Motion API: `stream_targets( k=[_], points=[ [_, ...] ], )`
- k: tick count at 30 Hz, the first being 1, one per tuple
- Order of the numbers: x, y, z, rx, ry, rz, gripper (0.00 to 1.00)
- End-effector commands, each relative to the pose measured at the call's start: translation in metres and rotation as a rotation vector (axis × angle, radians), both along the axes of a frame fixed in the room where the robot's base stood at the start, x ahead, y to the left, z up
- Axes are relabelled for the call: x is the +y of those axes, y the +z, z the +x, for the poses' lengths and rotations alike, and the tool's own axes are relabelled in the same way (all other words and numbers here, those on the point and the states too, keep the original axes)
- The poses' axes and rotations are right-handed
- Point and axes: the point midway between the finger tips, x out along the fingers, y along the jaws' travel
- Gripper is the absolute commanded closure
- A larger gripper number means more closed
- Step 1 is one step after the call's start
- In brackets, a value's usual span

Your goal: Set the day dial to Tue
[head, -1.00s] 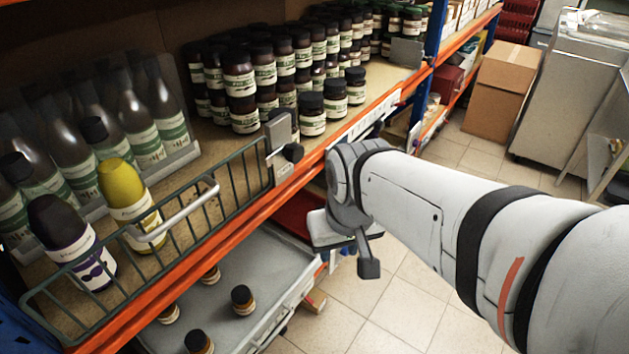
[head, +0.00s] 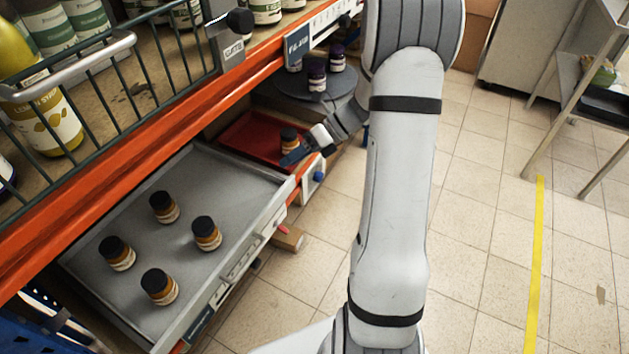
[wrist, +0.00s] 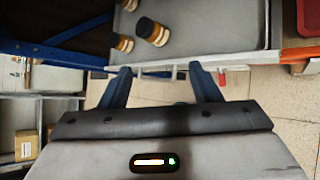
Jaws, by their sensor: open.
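I cannot clearly make out the day dial in any view. A white strip with small printed marks (head: 335,16) runs along the orange shelf edge at the top of the head view; its marks are too small to read. A small white plate with a blue part (head: 313,181) sits low by the red tray's front corner; I cannot tell what it is. My gripper (head: 308,156) is by the red tray, close to a small jar (head: 290,138). In the wrist view my gripper (wrist: 160,70) is open, with nothing between its fingers.
A grey pull-out tray (head: 215,170) holds several amber jars. A wire gate (head: 110,75) with a black knob (head: 240,20) fronts the shelf above. The red tray (head: 250,142) and a round dark turntable (head: 300,84) lie beyond.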

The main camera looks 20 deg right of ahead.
Motion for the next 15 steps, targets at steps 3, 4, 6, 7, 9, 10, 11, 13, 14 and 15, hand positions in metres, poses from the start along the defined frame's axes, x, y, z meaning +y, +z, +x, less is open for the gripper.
stream_targets(
  k=[3, 4, 6, 7, 9, 10, 11, 13, 14, 15],
  points=[
    [-0.035, -0.073, 0.033, 0.242, -0.288, 0.203, 0.43],
    [-0.044, -0.087, 0.041, 0.302, -0.357, 0.259, 0.43],
    [-0.068, -0.123, 0.057, 0.441, -0.509, 0.394, 0.43],
    [-0.079, -0.139, 0.063, 0.5, -0.572, 0.456, 0.43],
    [-0.105, -0.175, 0.075, 0.632, -0.702, 0.6, 0.43],
    [-0.116, -0.19, 0.079, 0.685, -0.754, 0.661, 0.43],
    [-0.127, -0.204, 0.082, 0.735, -0.798, 0.721, 0.43],
    [-0.15, -0.235, 0.087, 0.838, -0.888, 0.852, 0.43],
    [-0.16, -0.247, 0.088, 0.876, -0.918, 0.905, 0.43],
    [-0.17, -0.261, 0.089, 0.921, -0.954, 0.968, 0.43]
  ],
)
